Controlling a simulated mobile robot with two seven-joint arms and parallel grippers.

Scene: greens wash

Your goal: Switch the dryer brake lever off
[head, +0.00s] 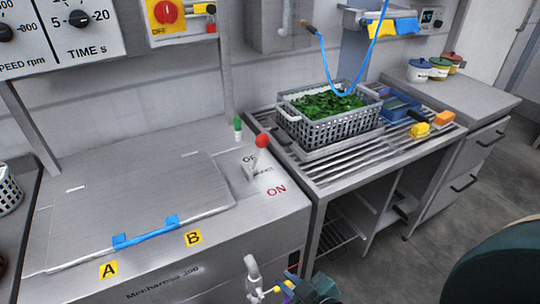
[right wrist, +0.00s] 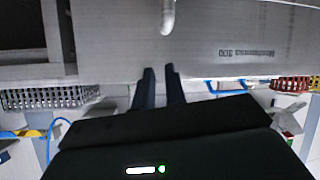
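The dryer (head: 140,210) has a flat metal lid with a blue handle bar. The brake lever, with its red ball knob (head: 262,141), stands at the dryer's right rear corner. Its shaft rises from a slotted base between a dark OFF mark (head: 248,159), partly covered, and a red ON mark (head: 277,190). I cannot tell its exact setting. My right gripper (head: 300,290) is low at the dryer's front, below and apart from the lever. In the right wrist view, its dark fingers (right wrist: 160,70) stand slightly apart and empty. My left gripper is not in view.
A pale hooked spout (head: 252,268) sticks out of the dryer's front close to my right gripper. A green-topped item (head: 238,128) stands behind the lever. A grey basket of greens (head: 330,115) sits on the slatted rack, under a blue hose (head: 330,70).

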